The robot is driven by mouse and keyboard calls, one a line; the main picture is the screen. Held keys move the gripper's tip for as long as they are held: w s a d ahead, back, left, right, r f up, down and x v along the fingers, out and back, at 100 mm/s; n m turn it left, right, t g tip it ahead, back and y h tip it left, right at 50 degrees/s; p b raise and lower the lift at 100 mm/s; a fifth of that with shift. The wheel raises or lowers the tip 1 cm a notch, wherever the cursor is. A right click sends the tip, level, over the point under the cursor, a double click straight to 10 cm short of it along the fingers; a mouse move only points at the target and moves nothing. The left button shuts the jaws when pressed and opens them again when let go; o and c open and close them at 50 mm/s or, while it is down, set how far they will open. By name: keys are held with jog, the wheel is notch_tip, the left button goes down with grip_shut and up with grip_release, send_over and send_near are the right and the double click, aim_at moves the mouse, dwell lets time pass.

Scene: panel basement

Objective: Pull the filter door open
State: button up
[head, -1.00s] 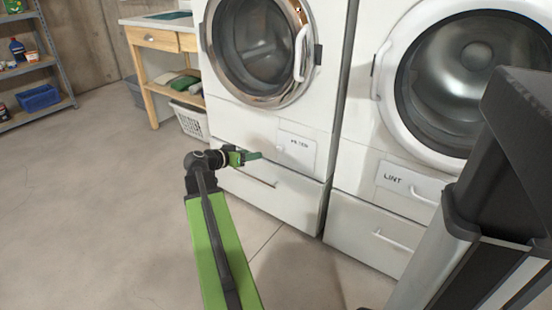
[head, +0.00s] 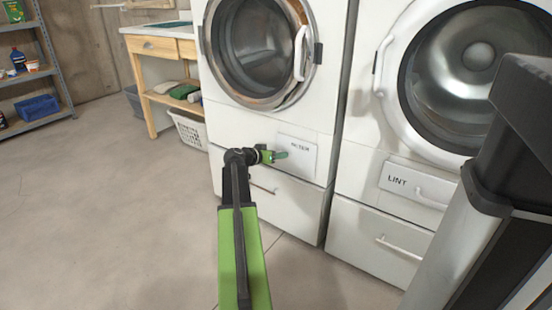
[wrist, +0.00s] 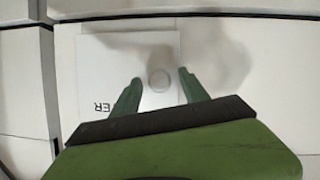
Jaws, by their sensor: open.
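The filter door is a white panel (head: 303,149) marked "FILTER", low on the front of the left machine. It looks shut and flush with the front. In the wrist view the same panel (wrist: 95,65) shows its lettering upside down, with a small round pale knob (wrist: 159,80) on it. My gripper (head: 284,155) is at the panel's left side in the head view and hides the knob there. In the wrist view my gripper (wrist: 160,80) is open, with one green finger on each side of the knob. I cannot tell whether either finger touches it.
Below the panel is a wide drawer (head: 290,205) with a bar handle. The right machine has a "LINT" panel (head: 405,180) with its own handle. A laundry basket (head: 188,130) stands under a wooden table (head: 160,45) at the left. The floor (head: 110,210) in front is clear.

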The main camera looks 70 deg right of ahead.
grip_shut()
dwell(0.3)
jog(key=shift+a, duration=0.1)
dwell(1.0)
